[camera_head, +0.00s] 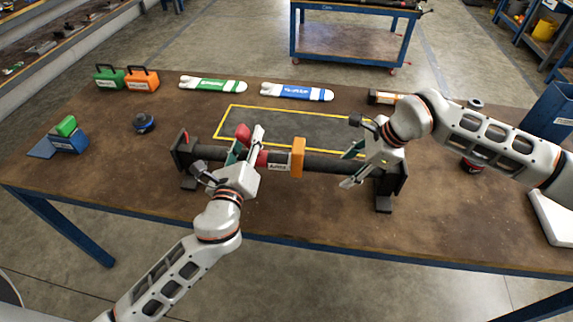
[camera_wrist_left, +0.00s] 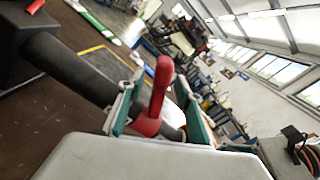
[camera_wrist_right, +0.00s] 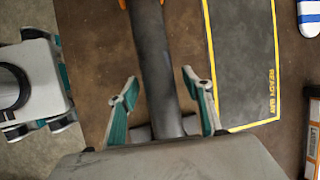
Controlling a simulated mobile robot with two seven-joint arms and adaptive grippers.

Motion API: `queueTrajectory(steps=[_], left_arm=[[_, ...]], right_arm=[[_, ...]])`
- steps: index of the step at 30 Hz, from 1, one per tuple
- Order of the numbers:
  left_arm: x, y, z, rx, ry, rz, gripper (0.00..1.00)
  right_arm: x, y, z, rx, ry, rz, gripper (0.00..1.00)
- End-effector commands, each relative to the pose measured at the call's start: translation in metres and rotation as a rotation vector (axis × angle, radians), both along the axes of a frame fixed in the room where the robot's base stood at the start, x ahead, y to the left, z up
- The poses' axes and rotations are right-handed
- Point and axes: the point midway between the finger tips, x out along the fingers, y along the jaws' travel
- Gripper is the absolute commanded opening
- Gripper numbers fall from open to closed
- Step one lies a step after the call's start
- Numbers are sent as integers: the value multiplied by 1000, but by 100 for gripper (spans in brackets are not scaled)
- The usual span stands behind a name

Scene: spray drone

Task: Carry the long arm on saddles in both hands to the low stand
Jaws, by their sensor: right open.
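The long arm (camera_head: 335,164) is a dark tube with a red section, a white label and an orange collar (camera_head: 297,157). It lies level across two black saddles, a left one (camera_head: 186,160) and a right one (camera_head: 386,190), on the brown table. My left gripper (camera_head: 246,148) is at the red section, its fingers either side of it and a red lever (camera_wrist_left: 158,90); whether it grips is unclear. My right gripper (camera_head: 354,165) is open near the right saddle, its fingers either side of the tube with gaps in the right wrist view (camera_wrist_right: 160,100). I cannot tell which thing is the low stand.
A yellow-outlined dark mat (camera_head: 300,122) lies behind the long arm. A blue wheeled cart (camera_head: 345,42) stands beyond, across open floor.

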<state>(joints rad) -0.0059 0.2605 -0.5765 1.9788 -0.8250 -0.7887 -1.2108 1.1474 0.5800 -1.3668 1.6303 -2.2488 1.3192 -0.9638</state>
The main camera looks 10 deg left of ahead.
Motion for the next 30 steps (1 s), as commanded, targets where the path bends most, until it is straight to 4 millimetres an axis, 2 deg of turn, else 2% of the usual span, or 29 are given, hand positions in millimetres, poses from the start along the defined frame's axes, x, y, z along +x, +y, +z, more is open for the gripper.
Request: queueTrajectory(steps=[2,3,6,7,8,23,30], left_arm=[[0,0,0,0,0,0,32],[0,0,0,0,0,0,22],[0,0,0,0,0,0,0],[0,0,0,0,0,0,0],[0,0,0,0,0,0,0],[0,0,7,-2,-9,-1,0],[1,0,20,-2,-12,-1,0]], right_arm=[[0,0,0,0,0,0,47],[0,0,0,0,0,0,36],[0,0,0,0,0,0,10],[0,0,0,0,0,0,3],[0,0,0,0,0,0,0],[2,1,7,4,-7,0,0],[3,1,19,4,-10,0,0]])
